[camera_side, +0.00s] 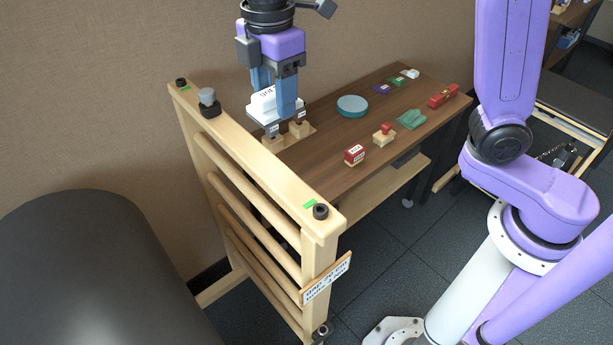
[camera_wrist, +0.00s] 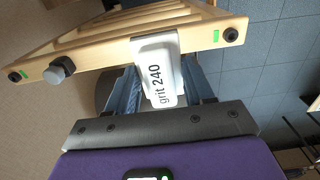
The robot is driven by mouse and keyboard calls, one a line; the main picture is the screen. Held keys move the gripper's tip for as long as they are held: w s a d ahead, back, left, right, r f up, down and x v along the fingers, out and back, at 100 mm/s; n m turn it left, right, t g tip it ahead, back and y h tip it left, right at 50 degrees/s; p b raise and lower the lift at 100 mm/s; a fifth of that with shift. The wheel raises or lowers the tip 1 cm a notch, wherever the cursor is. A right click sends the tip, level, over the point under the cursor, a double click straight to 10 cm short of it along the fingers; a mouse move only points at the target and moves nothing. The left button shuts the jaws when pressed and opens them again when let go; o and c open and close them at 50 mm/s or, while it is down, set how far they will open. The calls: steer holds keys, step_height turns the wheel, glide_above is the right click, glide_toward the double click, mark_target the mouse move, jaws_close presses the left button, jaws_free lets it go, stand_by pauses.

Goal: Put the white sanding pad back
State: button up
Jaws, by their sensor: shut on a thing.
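The white sanding pad (camera_side: 263,104) is between the fingers of my gripper (camera_side: 275,97), which is shut on it. It is held above the left end of the brown table. In the wrist view the pad (camera_wrist: 157,72) shows the print "grit 240", with a blue finger of my gripper (camera_wrist: 160,88) on each side. Below the pad stands a light wooden holder (camera_side: 288,137) with small labelled posts. The pad looks close above it; I cannot tell whether they touch.
A wooden ladder frame (camera_side: 258,160) with dark knobs stands just left of the table (camera_side: 330,158). A red-and-white block (camera_side: 354,155), a red-topped stamp (camera_side: 384,134), a teal disc (camera_side: 352,106), a green item (camera_side: 411,119) and a red tool (camera_side: 443,95) lie to the right.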

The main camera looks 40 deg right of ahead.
steer(key=shift+r, duration=0.9)
steer(key=s+d, duration=0.3)
steer(key=d, duration=1.8)
step_height(320, 180, down, 29)
steer(key=w+f, duration=0.3)
steer(key=w, duration=0.1)
steer(key=w+a+f, duration=0.1)
steer(key=w+f, duration=0.2)
steer(key=w, duration=0.2)
steer(key=w+f, duration=0.4)
steer(key=shift+w+a+f, duration=0.1)
steer(key=shift+w+a, duration=0.1)
steer(key=shift+a, duration=0.05)
steer(key=shift+w+f, duration=0.3)
steer(key=shift+f, duration=1.6)
